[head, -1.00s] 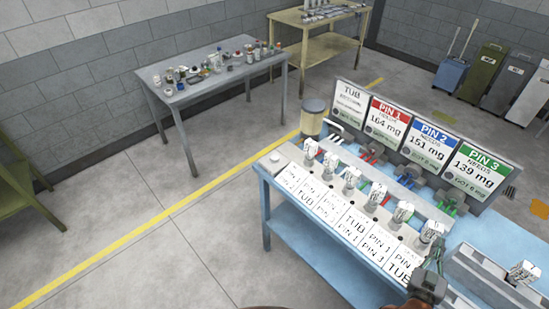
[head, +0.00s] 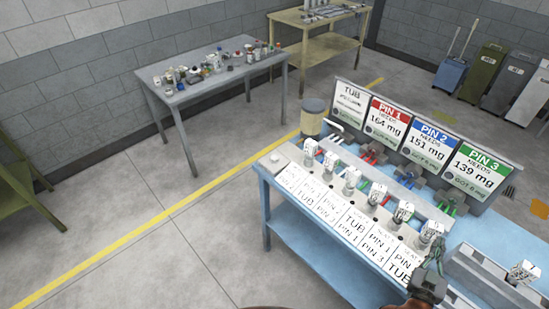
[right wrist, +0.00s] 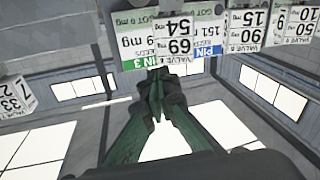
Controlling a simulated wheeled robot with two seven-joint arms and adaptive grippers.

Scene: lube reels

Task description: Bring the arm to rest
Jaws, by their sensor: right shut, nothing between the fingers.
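My right gripper (head: 437,251) is at the right front end of the blue bench (head: 330,237), close to the last white labelled valve block (head: 431,231) of the row. In the right wrist view its green fingers (right wrist: 157,88) are together with nothing between them. That view also shows several labelled valve blocks (right wrist: 174,40) near the fingertips; I cannot tell whether any touches. My left gripper is not in view.
White label cards (head: 345,222) line the bench front. Sign panels for TUB, PIN 1, PIN 2 and PIN 3 (head: 473,171) stand behind. A grey tray (head: 478,276) with another block (head: 522,272) lies right of my gripper.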

